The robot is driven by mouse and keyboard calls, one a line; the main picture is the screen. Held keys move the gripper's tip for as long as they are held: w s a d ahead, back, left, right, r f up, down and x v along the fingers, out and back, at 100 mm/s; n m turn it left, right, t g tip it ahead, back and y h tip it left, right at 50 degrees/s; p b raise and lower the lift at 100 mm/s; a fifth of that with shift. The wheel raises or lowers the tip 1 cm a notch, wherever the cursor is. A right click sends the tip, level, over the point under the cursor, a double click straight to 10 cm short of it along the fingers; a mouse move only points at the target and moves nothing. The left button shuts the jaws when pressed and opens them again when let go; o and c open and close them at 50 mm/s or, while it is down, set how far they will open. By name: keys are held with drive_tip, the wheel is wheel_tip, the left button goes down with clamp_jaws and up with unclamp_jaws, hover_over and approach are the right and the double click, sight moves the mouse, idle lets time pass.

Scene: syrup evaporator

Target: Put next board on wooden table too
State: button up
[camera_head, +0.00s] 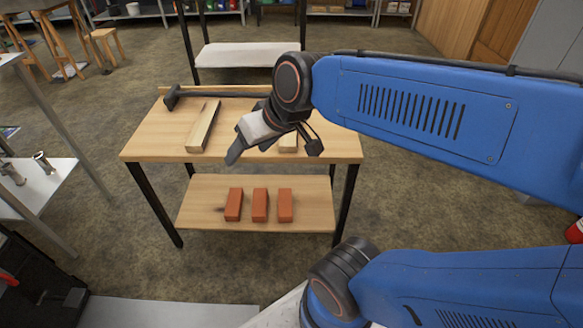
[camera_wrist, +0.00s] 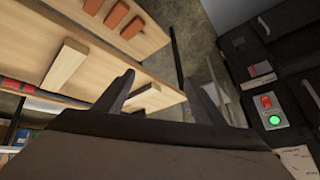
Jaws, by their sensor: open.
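The wooden table (camera_head: 155,140) has a light wood top and black legs. One pale board (camera_head: 203,127) lies flat on the left half of its top; it also shows in the wrist view (camera_wrist: 65,66). A second board (camera_head: 288,143) lies to its right, mostly hidden behind my gripper; in the wrist view this board (camera_wrist: 150,97) shows partly between and beyond the fingers. My gripper (camera_head: 274,152) is over the table top in the head view. Its two fingers (camera_wrist: 160,76) are spread apart and hold nothing. I cannot tell its exact height above the top.
A sledgehammer (camera_head: 172,97) lies along the table's back edge. Three red bricks (camera_head: 259,205) stand on the lower shelf (camera_head: 310,212). A metal side table (camera_head: 45,188) stands at left. A dark machine with a red button and green light (camera_wrist: 268,108) is at right in the wrist view.

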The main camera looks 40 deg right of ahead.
drive_tip(key=s+d+f+m+g+h, duration=0.1)
drive_tip(key=s+d+f+h, duration=0.1)
drive_tip(key=s+d, duration=0.4)
drive_tip(key=shift+s+f+g+h, duration=0.3)
drive_tip(key=shift+s+f+g, duration=0.1)
drive_tip(key=shift+s+f, duration=0.35)
idle(0.4)
